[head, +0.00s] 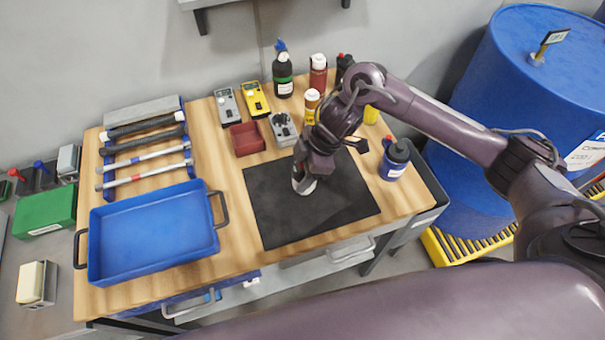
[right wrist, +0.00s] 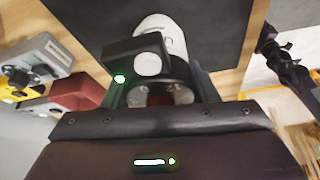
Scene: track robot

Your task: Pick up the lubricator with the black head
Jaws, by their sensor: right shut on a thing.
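My right gripper (head: 304,172) points down over the black mat and is shut on a white cylindrical lubricator (head: 303,186). Most of the lubricator is hidden by the gripper in the head view. The right wrist view shows its white body (right wrist: 163,35) between the jaws. A dark block with a pale round disc lies in front of it there; I cannot tell whether this is its black head. Whether the lubricator touches the mat is unclear. My left gripper is not in view.
The black mat (head: 275,222) is otherwise bare. A blue tray (head: 150,240) stands left. Meters, a red bin (head: 246,138) and several bottles line the back. A blue container with a dark lid (head: 394,160) stands right of the mat. A blue drum (head: 540,90) is beyond the table.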

